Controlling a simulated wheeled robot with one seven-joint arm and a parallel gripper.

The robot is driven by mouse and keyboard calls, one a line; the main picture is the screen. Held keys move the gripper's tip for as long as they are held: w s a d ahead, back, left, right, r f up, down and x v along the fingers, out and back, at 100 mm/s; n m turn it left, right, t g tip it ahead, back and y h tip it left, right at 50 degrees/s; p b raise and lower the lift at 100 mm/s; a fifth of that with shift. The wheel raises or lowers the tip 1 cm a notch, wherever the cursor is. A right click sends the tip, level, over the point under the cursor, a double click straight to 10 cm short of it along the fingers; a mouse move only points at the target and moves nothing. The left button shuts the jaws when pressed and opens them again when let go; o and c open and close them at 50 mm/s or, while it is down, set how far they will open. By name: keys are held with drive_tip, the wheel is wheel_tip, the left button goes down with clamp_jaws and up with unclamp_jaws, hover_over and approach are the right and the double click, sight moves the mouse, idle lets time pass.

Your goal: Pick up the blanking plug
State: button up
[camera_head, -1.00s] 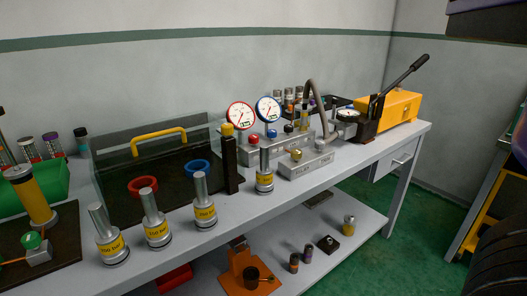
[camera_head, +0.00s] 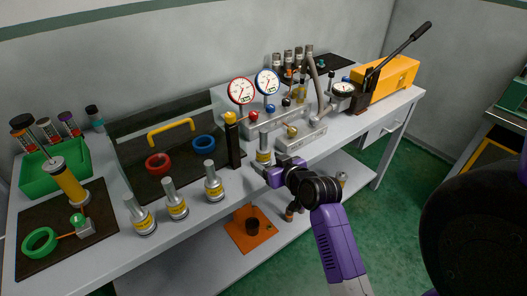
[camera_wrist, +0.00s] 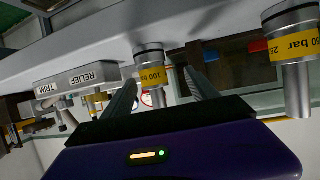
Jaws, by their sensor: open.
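Several silver plug-shaped pieces with yellow pressure bands stand upright along the bench front. The one reading 100 bar (camera_wrist: 149,56) shows upside down in the wrist view, ahead of and between my open fingers. I take it to be the plug (camera_head: 263,148) standing apart at the right in the head view. My gripper (camera_head: 270,173) is just in front of it, close to the bench edge. In the wrist view my gripper (camera_wrist: 161,80) is empty; contact cannot be told. Another plug, reading 250 bar (camera_wrist: 293,47), is at the right there. No label names the blanking plug.
A dark post with a yellow top (camera_head: 233,142) stands just left of the plug. A grey valve block (camera_head: 300,139) and gauges are behind and right. Three more banded plugs (camera_head: 176,205) stand to the left. A lower shelf holds an orange plate (camera_head: 240,237).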

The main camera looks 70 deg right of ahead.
sight(268, 154)
drive_tip(key=shift+d+r, duration=0.15)
drive_tip(key=shift+d, duration=0.4)
drive_tip(key=shift+d+r, duration=0.15)
drive_tip(key=shift+d, duration=0.4)
drive_tip(key=shift+x, duration=1.2)
drive_tip(key=shift+a+f+p+x, duration=0.15)
drive_tip(key=shift+p+x, duration=0.15)
drive_tip(key=shift+x, duration=1)
drive_tip(key=shift+a+f+p+x, duration=0.15)
drive_tip(key=shift+p+x, duration=0.1)
drive_tip(key=shift+x, duration=1)
drive_tip(key=shift+d+r, duration=0.1)
clamp_jaws()
